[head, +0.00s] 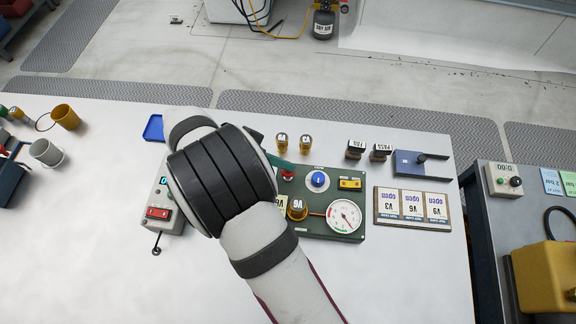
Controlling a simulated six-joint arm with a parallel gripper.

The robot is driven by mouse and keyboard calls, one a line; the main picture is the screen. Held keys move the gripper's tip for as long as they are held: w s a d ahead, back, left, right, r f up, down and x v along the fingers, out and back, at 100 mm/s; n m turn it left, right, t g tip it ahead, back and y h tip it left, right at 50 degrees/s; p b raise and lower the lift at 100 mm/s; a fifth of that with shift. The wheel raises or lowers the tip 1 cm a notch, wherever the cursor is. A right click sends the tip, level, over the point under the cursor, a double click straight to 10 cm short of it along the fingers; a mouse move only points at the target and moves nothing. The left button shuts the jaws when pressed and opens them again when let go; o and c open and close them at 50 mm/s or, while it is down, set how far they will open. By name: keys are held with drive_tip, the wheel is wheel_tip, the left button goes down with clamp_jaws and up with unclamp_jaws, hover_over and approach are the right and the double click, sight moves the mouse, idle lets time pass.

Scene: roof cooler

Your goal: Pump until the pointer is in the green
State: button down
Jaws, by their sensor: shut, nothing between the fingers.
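The round white gauge (344,216) sits on a dark green panel (330,180) on the white table. Its pointer is too small to read against its coloured marks. The panel also bears a blue knob (318,180), a red button (288,173), a yellow block (349,184) and a brass cylinder (297,208) marked V6. I cannot tell which part is the pump. My gripper (281,148) is mostly hidden behind my arm's wrist; a teal fingertip shows just above the red button. It looks shut and empty. I cannot tell whether it touches the panel.
A grey box (162,207) with a red switch stands left of my wrist. Brass cylinders (293,141), black blocks (367,151) and a blue box (412,163) stand behind. The table's front left is clear.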

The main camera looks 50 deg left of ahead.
sight(283, 171)
drive_tip(key=shift+r, duration=0.6)
drive_tip(key=shift+r, duration=2.5)
